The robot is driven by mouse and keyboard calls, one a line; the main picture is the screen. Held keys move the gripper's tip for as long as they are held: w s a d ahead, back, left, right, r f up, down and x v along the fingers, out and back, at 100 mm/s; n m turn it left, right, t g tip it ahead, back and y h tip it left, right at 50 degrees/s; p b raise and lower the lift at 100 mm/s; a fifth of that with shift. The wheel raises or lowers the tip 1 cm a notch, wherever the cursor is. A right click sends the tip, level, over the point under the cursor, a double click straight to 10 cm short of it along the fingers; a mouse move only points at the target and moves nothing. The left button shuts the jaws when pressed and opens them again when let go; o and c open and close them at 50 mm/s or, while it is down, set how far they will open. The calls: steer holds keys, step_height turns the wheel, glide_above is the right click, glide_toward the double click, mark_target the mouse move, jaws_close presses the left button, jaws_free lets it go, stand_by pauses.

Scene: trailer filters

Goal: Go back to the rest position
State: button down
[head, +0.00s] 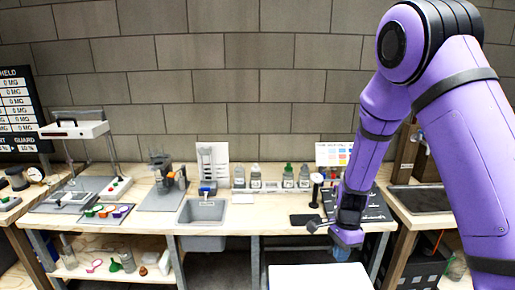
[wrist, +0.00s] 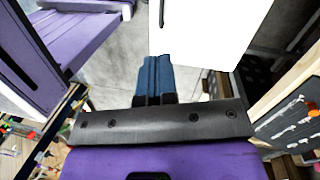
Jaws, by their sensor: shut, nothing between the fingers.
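My gripper (head: 341,253) hangs low at the end of my purple arm in the head view, pointing down in front of the workbench (head: 262,222). In the wrist view its two blue fingers (wrist: 154,75) lie side by side, closed together with nothing between them. No object is held. The fingertips are clear of the bench top and of the things on it.
On the bench stand a sink (head: 202,211), several small bottles (head: 255,178), a grey clamp-like device (head: 160,168) and a white-topped frame (head: 75,130). A dark tray (head: 420,199) lies at right. Grey floor (wrist: 115,60) shows left of the fingers.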

steer(key=s+d+r+n+t, duration=0.15)
steer(key=s+r+n, duration=0.25)
steer(key=r, duration=0.8)
steer(key=s+d+r+n+t, duration=0.15)
steer(key=s+r+n, duration=0.25)
steer(key=r, duration=0.8)
steer(key=s+d+r+n+t, duration=0.1)
steer(key=s+r+n+t, duration=0.1)
steer(key=s+r, duration=0.3)
steer(key=s+d+r+n+t, duration=0.1)
steer(key=s+r+n, duration=0.4)
steer(key=s, duration=0.7)
steer(key=shift+d+r+t+h, duration=0.3)
steer(key=shift+r+t+h, duration=0.1)
steer(key=shift+r+t, duration=0.15)
